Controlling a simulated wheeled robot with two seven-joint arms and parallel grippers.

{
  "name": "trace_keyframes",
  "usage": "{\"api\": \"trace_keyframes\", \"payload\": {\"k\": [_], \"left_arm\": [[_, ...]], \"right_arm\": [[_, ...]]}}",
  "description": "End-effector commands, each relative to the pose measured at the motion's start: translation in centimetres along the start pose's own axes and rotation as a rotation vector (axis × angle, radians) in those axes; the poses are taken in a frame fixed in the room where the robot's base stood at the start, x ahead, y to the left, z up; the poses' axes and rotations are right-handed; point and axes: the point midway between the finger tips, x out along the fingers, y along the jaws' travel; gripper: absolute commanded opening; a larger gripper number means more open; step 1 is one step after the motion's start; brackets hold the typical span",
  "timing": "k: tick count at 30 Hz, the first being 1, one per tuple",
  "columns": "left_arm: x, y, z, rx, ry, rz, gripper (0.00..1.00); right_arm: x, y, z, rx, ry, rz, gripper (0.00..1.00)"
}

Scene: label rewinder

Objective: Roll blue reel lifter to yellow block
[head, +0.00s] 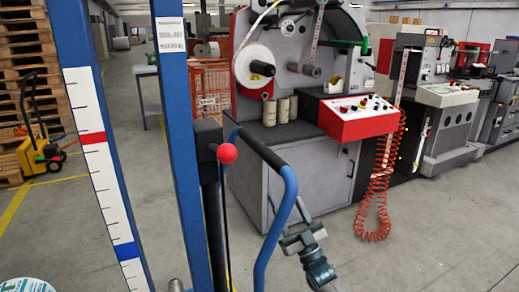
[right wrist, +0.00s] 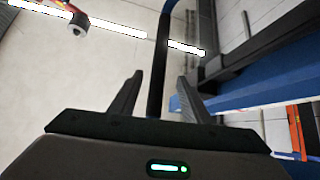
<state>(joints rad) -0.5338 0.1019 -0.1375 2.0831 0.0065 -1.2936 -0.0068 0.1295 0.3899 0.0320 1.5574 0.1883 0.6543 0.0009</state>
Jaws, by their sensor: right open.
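The blue reel lifter (head: 176,130) stands close in front of me in the head view. It has two upright blue posts, a scale strip, a red knob (head: 227,153) and a curved blue handle (head: 287,195) with a black grip. My right gripper (head: 296,238) is just right of the handle's lower bend. In the right wrist view, its two fingers (right wrist: 159,95) stand apart, with the handle's dark bar (right wrist: 157,75) showing between them. I cannot tell whether they touch it. My left gripper is not in view. I cannot make out a yellow block.
A grey label rewinder (head: 295,160) with a red control panel (head: 357,116) stands behind the handle. A coiled red hose (head: 376,195) hangs beside it. A yellow pallet truck (head: 38,150) and stacked wooden pallets (head: 25,50) are at the left. Open floor (head: 430,220) lies at the right front.

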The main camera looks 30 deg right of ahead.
Motion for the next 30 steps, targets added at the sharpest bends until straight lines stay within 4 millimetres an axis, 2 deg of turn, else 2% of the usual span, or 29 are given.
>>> {"api": "trace_keyframes", "payload": {"k": [8,24,30], "left_arm": [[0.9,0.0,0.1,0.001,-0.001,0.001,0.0],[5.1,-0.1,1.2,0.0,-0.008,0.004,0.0],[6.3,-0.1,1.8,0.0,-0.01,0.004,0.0]], "right_arm": [[2.8,0.0,-0.1,0.0,0.001,0.0,0.43],[12.3,0.1,-0.1,0.0,0.002,0.001,0.43],[15.3,0.0,-0.1,0.0,0.0,0.0,0.43]]}}
